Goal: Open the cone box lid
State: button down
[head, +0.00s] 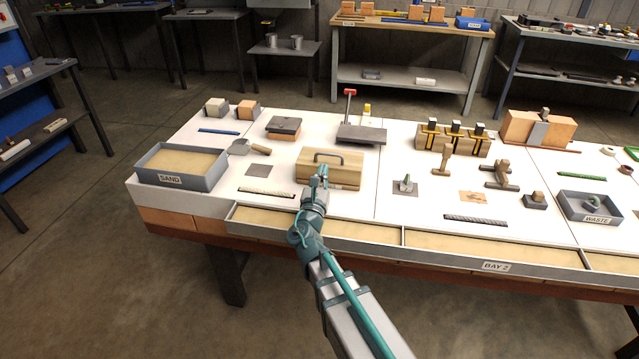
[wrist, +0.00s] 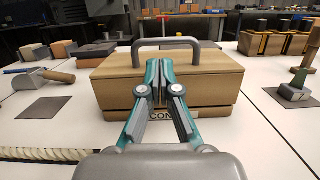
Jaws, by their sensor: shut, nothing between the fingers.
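The cone box (head: 318,171) is a light wooden box on the white table, in the middle left of the head view. Its wooden lid (wrist: 103,66) is on and looks closed, with a thin dark seam below it in the wrist view. A grey arched handle (wrist: 166,43) rises from the lid.
A sand tray (head: 149,175) stands at the left and a scoop (head: 250,149) lies behind the box to its left. A grey plate (head: 361,135) is behind the box. A small tool on a grey square (head: 405,186) is to the right. Table between them is clear.

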aim_at(324, 163)
jog(key=shift+x, duration=1.5)
jog(key=shift+r+p, duration=0.15)
jog(key=shift+p, duration=0.2)
jog(key=shift+r+p, duration=0.25)
jog(key=shift+p, duration=0.55)
